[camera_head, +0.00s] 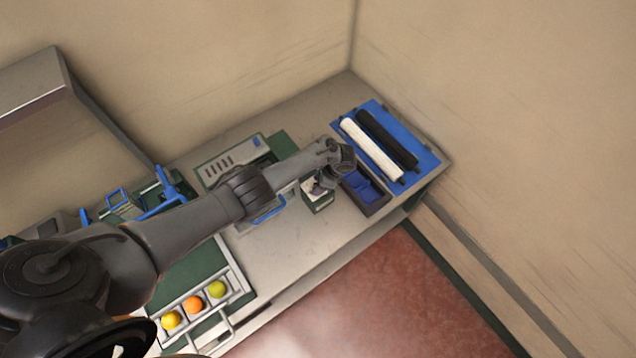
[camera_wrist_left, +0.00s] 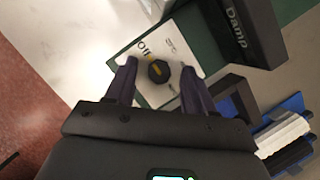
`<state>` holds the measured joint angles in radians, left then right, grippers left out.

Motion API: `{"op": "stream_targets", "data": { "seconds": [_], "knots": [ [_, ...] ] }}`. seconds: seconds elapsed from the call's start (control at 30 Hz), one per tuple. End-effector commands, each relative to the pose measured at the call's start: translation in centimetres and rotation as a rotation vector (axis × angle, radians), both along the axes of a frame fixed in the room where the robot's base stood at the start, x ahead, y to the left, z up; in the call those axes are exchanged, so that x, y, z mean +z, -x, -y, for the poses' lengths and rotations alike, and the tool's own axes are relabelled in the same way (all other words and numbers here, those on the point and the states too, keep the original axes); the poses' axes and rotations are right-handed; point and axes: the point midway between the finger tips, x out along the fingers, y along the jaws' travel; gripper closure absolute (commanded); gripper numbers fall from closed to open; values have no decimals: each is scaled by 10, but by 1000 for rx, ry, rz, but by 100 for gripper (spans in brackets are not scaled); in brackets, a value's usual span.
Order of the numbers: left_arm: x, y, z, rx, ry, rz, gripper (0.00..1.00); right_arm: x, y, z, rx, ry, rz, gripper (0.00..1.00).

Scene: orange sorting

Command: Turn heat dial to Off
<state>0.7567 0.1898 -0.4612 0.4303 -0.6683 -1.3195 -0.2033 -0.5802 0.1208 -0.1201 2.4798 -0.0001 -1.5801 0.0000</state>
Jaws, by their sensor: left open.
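The heat dial (camera_wrist_left: 158,72) is a dark knob with a yellow mark, on the white top of a small box (camera_wrist_left: 178,50). The word "Off" is printed beside the dial, on its upper-left side in the left wrist view. In the head view the box (camera_head: 318,205) stands on the counter, and my gripper hides most of its top. My left gripper (camera_head: 325,185) is open over the box. In the left wrist view its fingertips (camera_wrist_left: 157,68) are on either side of the dial, apart from it. My right gripper is in neither view.
A dark bin with blue inside (camera_head: 372,196) stands close right of the box. A blue tray (camera_head: 425,160) with a white and a black roller is beyond it. Several fruits (camera_head: 194,304) sit in a rack at lower left.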

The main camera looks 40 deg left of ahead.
Motion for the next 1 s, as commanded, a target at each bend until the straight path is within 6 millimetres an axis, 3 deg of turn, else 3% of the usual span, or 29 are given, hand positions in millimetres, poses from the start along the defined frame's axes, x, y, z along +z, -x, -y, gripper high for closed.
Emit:
{"op": "stream_targets", "data": {
  "seconds": [0.6,1.0],
  "knots": [
    [84,-19,30,0,2,1,46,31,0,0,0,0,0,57],
    [97,-22,34,1,1,1,46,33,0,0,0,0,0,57]
  ]
}}
